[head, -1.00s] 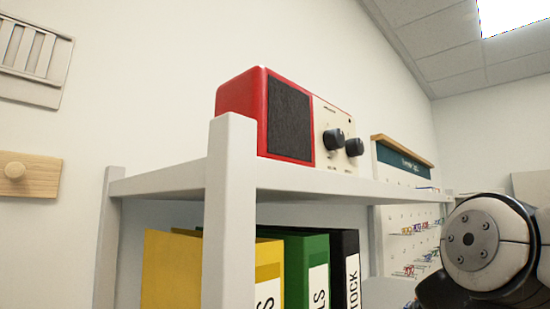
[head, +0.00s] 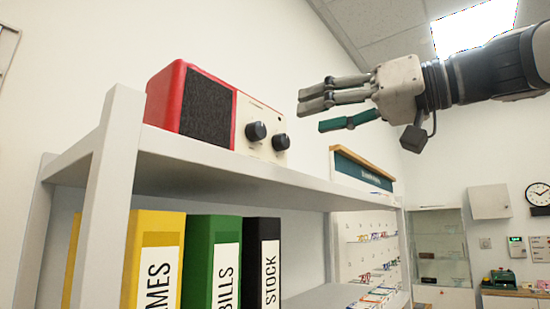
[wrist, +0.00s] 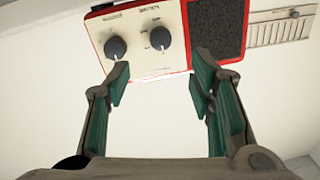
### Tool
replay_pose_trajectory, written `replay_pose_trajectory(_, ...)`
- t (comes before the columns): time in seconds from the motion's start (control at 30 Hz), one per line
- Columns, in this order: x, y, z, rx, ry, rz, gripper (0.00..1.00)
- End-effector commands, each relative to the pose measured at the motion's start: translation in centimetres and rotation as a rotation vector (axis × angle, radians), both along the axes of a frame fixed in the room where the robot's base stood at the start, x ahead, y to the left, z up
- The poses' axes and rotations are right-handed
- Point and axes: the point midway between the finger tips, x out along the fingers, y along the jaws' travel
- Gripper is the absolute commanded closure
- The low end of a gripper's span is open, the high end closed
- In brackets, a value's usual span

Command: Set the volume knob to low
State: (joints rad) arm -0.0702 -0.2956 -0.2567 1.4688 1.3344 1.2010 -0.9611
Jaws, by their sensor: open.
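A red radio (head: 167,97) with a dark speaker grille and a cream front panel stands on the top shelf. The panel carries two black knobs, a left one (head: 256,131) beside the grille and a right one (head: 280,141). Their labels are too small to read, and I cannot tell where the knobs point. In the wrist view the panel appears turned over, with the grille-side knob (wrist: 160,38) and the other knob (wrist: 115,47). My gripper (head: 313,111) is open and empty, right of the radio and above the knobs' height, apart from them.
The white shelf (head: 310,193) runs under the radio. Yellow, green and black binders (head: 212,265) stand below it. A green sign with a wooden top (head: 360,168) stands farther right. The air before the panel looks clear.

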Motion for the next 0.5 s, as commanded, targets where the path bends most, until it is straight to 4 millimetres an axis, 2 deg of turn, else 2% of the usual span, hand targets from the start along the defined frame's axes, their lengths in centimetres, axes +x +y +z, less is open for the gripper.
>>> replay_pose_trajectory(0.3, 3.6, 5.2, 0.0, -0.001, 0.004, 0.001, 0.51)
replay_pose_trajectory(0.5, 5.3, 7.6, 0.0, -0.001, 0.003, 0.000, 0.51)
